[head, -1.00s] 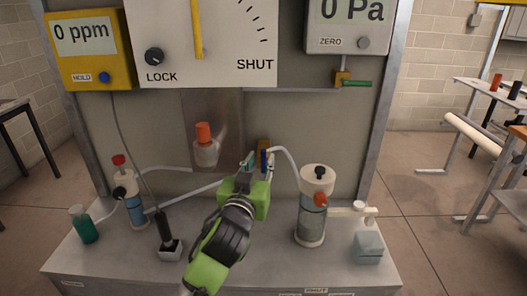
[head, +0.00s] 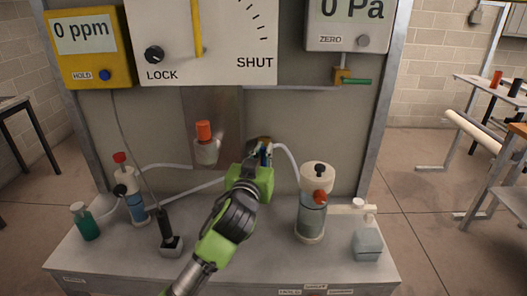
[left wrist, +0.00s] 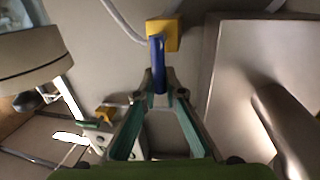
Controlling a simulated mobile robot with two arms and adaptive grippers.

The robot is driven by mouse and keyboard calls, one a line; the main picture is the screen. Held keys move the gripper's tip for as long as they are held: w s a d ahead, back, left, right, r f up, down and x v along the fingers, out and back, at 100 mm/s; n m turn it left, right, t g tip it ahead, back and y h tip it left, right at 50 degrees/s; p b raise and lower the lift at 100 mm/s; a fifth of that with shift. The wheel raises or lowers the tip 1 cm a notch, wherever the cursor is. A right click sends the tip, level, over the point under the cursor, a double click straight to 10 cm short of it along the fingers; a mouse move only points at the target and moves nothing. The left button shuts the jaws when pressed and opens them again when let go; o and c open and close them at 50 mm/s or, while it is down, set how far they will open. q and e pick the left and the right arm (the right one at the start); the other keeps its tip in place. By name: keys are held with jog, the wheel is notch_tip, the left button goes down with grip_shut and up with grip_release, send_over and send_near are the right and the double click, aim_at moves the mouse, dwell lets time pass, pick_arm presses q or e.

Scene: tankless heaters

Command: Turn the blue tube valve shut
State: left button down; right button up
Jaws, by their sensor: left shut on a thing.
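The blue tube valve has a yellow body that shows in the left wrist view (left wrist: 165,32), with a blue lever (left wrist: 157,66) sticking out of it. In the head view the valve (head: 263,140) sits on the back panel, left of the clear canister, and is partly hidden by my gripper. My left gripper (head: 259,152) reaches up to it from below. In the left wrist view its teal fingers (left wrist: 160,82) are closed around the end of the blue lever. My right gripper is not in view.
A white tube (head: 287,158) curves from the valve toward a clear canister with a red knob (head: 312,215). An orange-capped bottle (head: 206,148) is on the panel. A green-handled valve (head: 355,81) hangs under the right gauge. A black-handled tool (head: 167,230) stands on the bench.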

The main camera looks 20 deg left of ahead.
pick_arm(q)
jog(key=shift+d+r+m+p, duration=0.1)
jog(key=shift+d+m+p, duration=0.1)
jog(key=shift+m+p, duration=0.5)
jog(key=w+d+f+m+g+y+p, duration=0.1)
jog(key=d+f+m+p, duration=0.3)
jog(key=m+p, duration=0.7)
jog(key=shift+w+d+f+m+g+y, duration=0.2)
jog(key=shift+f+m+g+y, duration=0.2)
jog(key=shift+m+g+y, duration=0.6)
jog(key=shift+m+h, duration=0.3)
jog(key=c, duration=2.1)
grip_release()
jog(key=shift+s, duration=0.1)
